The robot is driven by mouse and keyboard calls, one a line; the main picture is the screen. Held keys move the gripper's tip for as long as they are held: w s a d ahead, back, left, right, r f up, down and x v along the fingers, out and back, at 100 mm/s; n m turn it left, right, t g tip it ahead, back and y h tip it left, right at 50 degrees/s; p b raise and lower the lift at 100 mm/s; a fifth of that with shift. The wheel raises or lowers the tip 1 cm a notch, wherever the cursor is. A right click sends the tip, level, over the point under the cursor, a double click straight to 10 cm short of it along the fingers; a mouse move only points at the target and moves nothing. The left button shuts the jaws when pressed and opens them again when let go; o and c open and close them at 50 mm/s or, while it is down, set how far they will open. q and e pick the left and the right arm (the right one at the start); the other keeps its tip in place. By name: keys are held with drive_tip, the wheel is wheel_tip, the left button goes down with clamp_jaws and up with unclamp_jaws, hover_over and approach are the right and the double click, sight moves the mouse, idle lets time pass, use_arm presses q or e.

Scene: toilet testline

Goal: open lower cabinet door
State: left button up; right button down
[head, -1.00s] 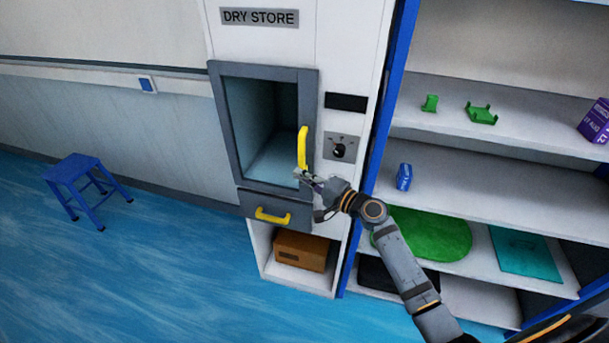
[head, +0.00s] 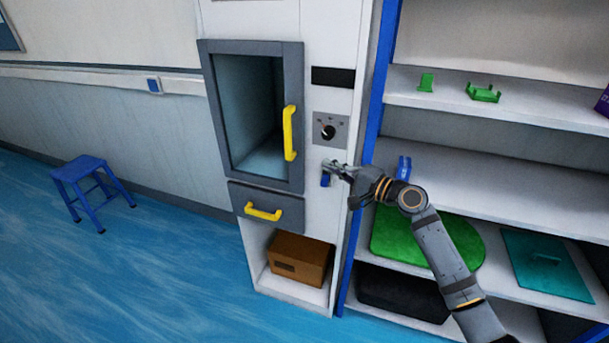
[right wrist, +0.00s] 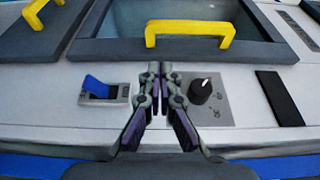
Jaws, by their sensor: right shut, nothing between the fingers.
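The dry store cabinet has a grey-framed glass door with a vertical yellow handle (head: 289,133); this handle also shows in the right wrist view (right wrist: 190,30). Below it is a smaller grey front (head: 272,208), shut, with a horizontal yellow handle (head: 263,212); part of that handle shows in the right wrist view (right wrist: 38,12). My right gripper (head: 333,168) is shut and empty, in front of the white panel right of the doors. In the right wrist view its fingertips (right wrist: 160,70) lie between a blue rocker switch (right wrist: 98,88) and a black knob (right wrist: 200,90). My left gripper is not in view.
A brown box (head: 299,259) sits in the open bay under the lower front. A shelf unit with a blue post (head: 374,110) stands close on the right, holding a green round item (head: 425,238). A blue stool (head: 86,180) stands left; the floor between is clear.

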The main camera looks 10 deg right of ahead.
sight(302, 153)
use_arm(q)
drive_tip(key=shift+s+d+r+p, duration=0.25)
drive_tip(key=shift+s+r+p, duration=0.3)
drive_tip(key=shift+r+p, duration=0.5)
use_arm(e)
drive_tip(key=x, duration=1)
drive_tip(key=shift+a+r, duration=0.15)
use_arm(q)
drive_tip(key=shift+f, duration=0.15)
